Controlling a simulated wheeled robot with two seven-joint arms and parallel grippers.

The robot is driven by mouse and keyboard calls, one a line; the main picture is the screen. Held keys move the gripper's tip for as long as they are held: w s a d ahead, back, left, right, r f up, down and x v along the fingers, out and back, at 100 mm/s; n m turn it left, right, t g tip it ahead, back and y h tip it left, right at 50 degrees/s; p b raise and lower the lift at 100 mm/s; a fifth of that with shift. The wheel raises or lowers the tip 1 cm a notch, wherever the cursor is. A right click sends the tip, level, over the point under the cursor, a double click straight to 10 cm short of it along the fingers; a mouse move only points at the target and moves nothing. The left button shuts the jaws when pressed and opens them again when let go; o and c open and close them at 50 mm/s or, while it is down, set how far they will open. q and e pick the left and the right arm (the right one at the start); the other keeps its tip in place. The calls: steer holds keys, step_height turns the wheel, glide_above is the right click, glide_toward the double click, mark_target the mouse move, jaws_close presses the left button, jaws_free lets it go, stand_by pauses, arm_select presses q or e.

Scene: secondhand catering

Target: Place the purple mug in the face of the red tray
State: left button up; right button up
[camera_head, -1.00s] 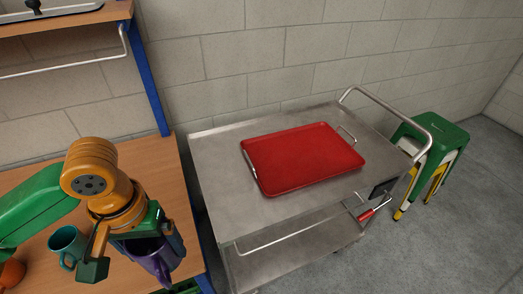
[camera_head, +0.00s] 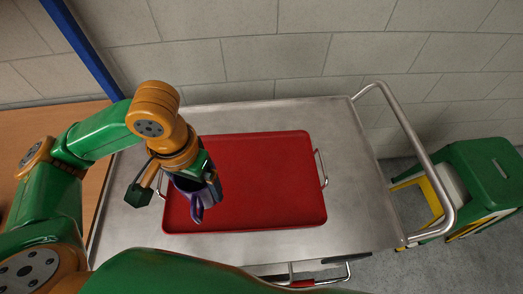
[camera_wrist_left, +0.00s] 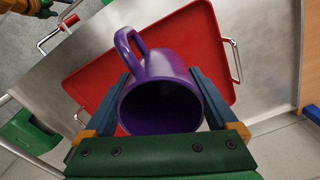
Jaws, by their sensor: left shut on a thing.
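The purple mug (camera_wrist_left: 160,95) is held between the two fingers of my left gripper (camera_wrist_left: 160,112), with its open mouth toward the wrist camera and its handle pointing away. In the head view the mug (camera_head: 196,196) hangs under my left gripper (camera_head: 180,182), over the left part of the red tray (camera_head: 265,185). The gripper hides part of the mug and the tray's left side. The red tray also shows in the left wrist view (camera_wrist_left: 205,38), behind the mug. A gap between mug and tray cannot be measured here. My right gripper is not clearly seen.
The tray lies on a steel trolley (camera_head: 350,215) with a tubular handle (camera_head: 425,160) at the right. A green stool (camera_head: 487,175) stands right of it. A wooden table (camera_head: 40,135) is at the left. The tray's face looks bare apart from the mug above it.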

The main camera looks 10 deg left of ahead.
arm_select(q)
steer(key=w+d+f, duration=0.8)
steer(key=f, duration=0.1)
steer(key=shift+w+d+b, duration=0.15)
steer(key=shift+d+b, duration=0.05)
steer(key=shift+b, duration=0.1)
step_height(320, 180, down, 4)
steer(key=shift+w+r+p, duration=0.15)
steer(key=shift+p, duration=0.25)
arm_select(e)
steer(key=shift+s+d, duration=0.15)
steer(key=shift+s, duration=0.55)
arm_select(q)
steer(key=shift+d, duration=0.1)
steer(key=shift+f, duration=0.25)
steer(key=o, duration=1.4)
steer(key=shift+c, duration=0.2)
step_height(320, 180, up, 12)
steer(key=shift+r, duration=0.2)
arm_select(e)
steer(key=shift+f, duration=0.1)
